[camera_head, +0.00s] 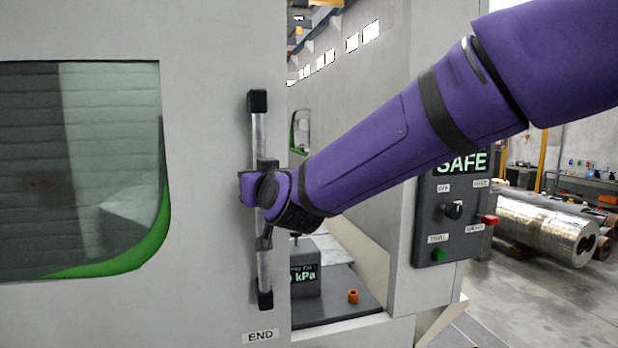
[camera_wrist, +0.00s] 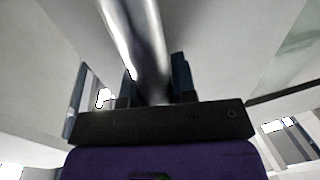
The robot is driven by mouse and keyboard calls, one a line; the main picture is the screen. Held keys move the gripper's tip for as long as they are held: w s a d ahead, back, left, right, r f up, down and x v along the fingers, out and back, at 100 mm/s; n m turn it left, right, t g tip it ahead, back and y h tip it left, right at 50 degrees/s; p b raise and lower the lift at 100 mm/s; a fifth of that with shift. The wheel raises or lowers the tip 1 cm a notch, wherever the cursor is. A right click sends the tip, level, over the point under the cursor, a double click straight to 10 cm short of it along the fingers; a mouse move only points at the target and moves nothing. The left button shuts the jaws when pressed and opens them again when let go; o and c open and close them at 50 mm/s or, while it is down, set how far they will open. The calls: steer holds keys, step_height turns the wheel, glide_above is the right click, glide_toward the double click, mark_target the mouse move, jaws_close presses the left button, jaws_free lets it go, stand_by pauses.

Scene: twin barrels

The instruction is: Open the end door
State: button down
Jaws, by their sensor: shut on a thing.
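The end door (camera_head: 215,50) is a pale grey panel with a window on the left and a label reading "END" (camera_head: 260,336) near its lower right corner. Its vertical silver handle (camera_head: 264,280) has black end mounts. My gripper (camera_head: 266,205) is shut on the handle near its middle. In the wrist view the bar (camera_wrist: 140,40) runs between the two dark fingers of my gripper (camera_wrist: 155,82). An opening shows to the right of the door's edge, so the door stands at least partly open. The fingertips are mostly hidden in the head view.
Inside the opening are a dark gauge box reading "kPa" (camera_head: 305,262) and a small orange part (camera_head: 353,296) on a dark base. A control panel (camera_head: 428,215) reading "SAFE" with a knob and buttons is to the right, partly behind my arm. A metal cylinder (camera_head: 540,228) lies beyond it.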

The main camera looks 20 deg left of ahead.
glide_toward(131, 181)
steer(key=x, duration=0.5)
steer(key=c, duration=0.9)
jaws_free()
steer(key=v, duration=1)
steer(key=shift+s+d, duration=0.25)
steer(key=shift+d, duration=0.05)
